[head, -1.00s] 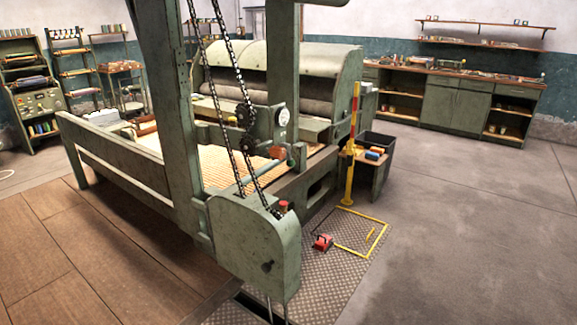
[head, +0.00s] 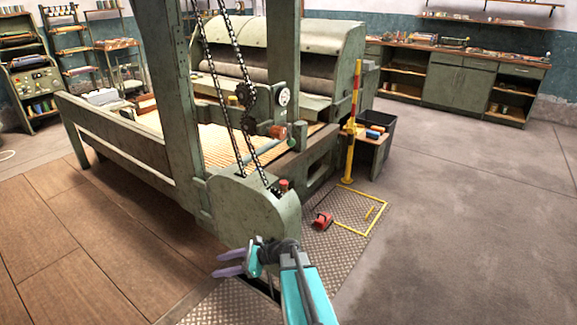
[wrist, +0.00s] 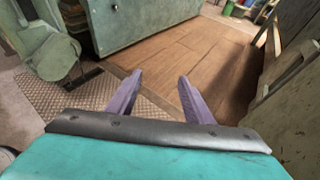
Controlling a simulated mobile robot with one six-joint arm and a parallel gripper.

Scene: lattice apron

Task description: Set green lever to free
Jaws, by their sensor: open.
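The green machine (head: 245,200) stands in the middle of the head view, with chains and gears on its near post. A small green knob (head: 290,143) shows beside the gears and may be the end of the green lever. Its setting is too small to read. My gripper (head: 217,265) is low in front of the machine's near housing, pointing left, well below and apart from the knob. In the wrist view my gripper (wrist: 160,76) is open and empty, with floor beyond its purple fingers. No lever is clear in the wrist view.
A red pedal-like object (head: 322,220) sits on the metal floor plate by a yellow-outlined area. A yellow and red post (head: 352,130) and a black bin (head: 378,135) stand right of the machine. Grey floor (head: 460,220) at right is clear.

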